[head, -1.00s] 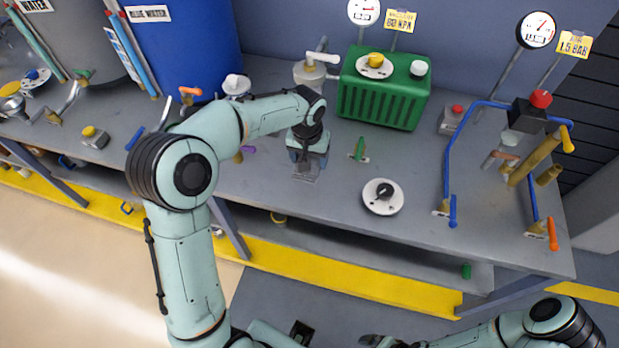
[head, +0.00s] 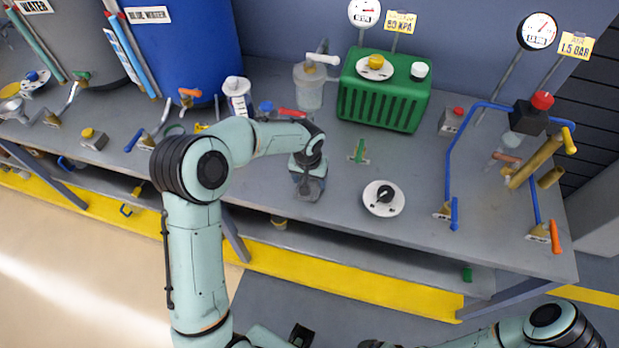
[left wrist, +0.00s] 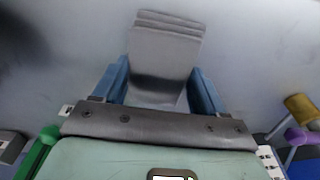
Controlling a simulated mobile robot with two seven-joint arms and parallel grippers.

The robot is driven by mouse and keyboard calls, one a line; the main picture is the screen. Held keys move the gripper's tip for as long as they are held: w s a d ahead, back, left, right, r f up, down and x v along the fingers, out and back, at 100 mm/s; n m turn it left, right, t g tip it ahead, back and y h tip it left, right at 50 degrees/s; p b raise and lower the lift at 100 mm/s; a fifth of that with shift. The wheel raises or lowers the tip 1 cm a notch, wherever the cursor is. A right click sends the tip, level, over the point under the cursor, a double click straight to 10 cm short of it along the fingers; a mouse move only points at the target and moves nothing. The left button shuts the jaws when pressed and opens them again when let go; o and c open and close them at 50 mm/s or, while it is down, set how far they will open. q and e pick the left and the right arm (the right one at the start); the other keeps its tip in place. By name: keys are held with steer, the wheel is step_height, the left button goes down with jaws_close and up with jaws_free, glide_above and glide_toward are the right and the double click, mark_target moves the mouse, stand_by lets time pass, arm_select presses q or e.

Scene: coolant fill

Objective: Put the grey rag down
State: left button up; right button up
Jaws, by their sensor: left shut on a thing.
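My left gripper (head: 308,184) is over the grey bench top, left of the round black-knobbed dial (head: 384,198). It is shut on the grey rag (left wrist: 165,55), which shows between the blue fingers in the left wrist view as a folded, layered piece. In the head view the rag (head: 308,193) is mostly hidden by the gripper, close above or on the bench; I cannot tell if it touches. My right gripper (head: 375,344) is cut off at the bottom edge, and its jaws cannot be made out.
The green ribbed box (head: 383,100) stands behind, with a clear jar (head: 309,90) to its left. A small green-handled valve (head: 360,151) is right of the left gripper. Blue pipework (head: 447,165) stands at the right. The bench (head: 335,222) is bare around the gripper's front side.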

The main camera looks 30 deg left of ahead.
arm_select(q)
steer(key=o, duration=1.1)
steer(key=shift+f, duration=0.15)
steer(key=r, duration=0.4)
steer(key=s+r, duration=0.1)
steer(key=r, duration=0.7)
steer(key=shift+s+d+r+p, duration=0.15)
steer(key=shift+s+r+p, duration=0.1)
steer(key=shift+p, duration=0.15)
steer(key=shift+f, duration=0.15)
